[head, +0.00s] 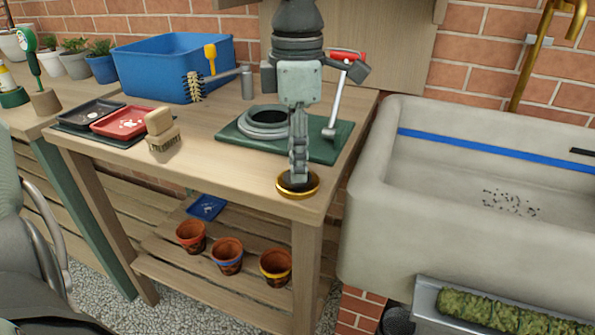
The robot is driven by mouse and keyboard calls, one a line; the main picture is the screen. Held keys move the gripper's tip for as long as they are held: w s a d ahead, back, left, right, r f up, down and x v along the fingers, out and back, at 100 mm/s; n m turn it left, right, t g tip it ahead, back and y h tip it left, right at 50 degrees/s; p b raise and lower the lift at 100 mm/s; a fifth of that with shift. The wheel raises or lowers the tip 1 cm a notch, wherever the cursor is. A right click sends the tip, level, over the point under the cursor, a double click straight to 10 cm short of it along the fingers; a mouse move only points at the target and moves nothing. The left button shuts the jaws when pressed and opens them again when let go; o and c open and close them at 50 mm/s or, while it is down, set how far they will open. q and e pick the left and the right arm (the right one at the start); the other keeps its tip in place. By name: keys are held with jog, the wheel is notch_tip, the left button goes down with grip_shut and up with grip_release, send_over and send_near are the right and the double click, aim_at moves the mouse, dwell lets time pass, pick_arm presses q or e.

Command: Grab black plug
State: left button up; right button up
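A round black piece with a gold rim (283,187), which looks like the black plug, lies flat at the front right corner of the wooden table. My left gripper (299,178) points straight down over it, and its fingertips reach the middle of the black top. The fingers line up one behind the other from this angle, so I cannot tell whether they are open, or shut on a part of the piece. They hide some of its centre. My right gripper is not in view.
A green mat (327,150) with grey rings (262,124) lies behind the gripper. A wooden brush (161,130), red tray (122,122) and blue bin (150,69) stand left. The stone sink (373,190) is right. Terracotta pots (228,257) stand on the lower shelf.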

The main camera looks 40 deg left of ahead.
pick_arm(q)
jog(key=shift+c, duration=0.2)
grip_shut()
jog(key=shift+r, duration=0.15)
